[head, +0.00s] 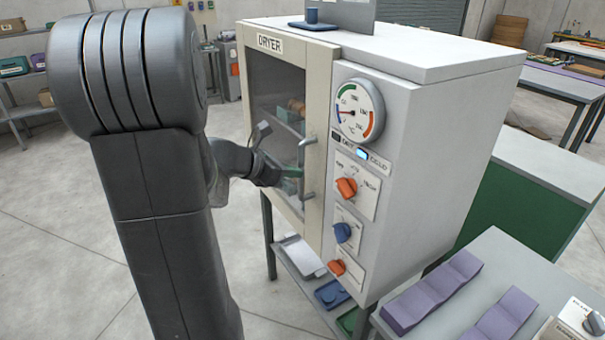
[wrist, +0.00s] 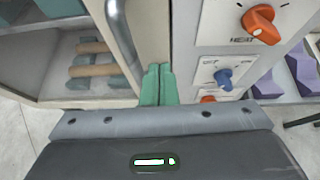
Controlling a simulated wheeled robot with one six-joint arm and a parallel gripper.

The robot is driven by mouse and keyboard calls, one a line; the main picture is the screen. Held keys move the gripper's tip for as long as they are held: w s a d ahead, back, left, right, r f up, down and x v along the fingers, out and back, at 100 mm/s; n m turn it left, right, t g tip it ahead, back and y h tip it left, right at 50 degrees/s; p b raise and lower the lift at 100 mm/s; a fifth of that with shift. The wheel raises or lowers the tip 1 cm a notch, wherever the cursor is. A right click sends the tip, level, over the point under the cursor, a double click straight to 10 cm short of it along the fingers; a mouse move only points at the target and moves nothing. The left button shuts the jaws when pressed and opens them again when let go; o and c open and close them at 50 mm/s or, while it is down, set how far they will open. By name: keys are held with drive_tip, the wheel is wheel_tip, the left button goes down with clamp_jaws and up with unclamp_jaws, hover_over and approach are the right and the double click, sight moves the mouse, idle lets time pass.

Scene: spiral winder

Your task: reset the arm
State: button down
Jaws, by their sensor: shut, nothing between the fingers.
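My gripper (head: 292,172) is in front of the dryer door (head: 320,130), close to the door handle (head: 304,165). In the wrist view its green fingers (wrist: 157,85) are together, with nothing between them. The curved metal handle (wrist: 122,40) is just left of the fingertips there. I cannot tell whether fingers and handle touch. The glass door looks closed in the head view. The wrist and palm are dark grey.
The dryer (head: 430,130) carries a dial (head: 358,111) and several knobs, including the orange heat knob (wrist: 260,23). Green stands with tan rollers (wrist: 92,70) show inside. Purple blocks (head: 432,290) lie on a table at right. Open floor (head: 60,240) lies to the left.

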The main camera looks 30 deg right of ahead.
drive_tip(key=v, duration=0.7)
drive_tip(key=shift+w, duration=0.15)
drive_tip(key=shift+f, duration=0.1)
approach(322, 171)
wheel_tip(322, 171, down, 3)
drive_tip(key=d, duration=0.5)
drive_tip(key=shift+w+d, duration=0.2)
drive_tip(key=shift+d, duration=0.15)
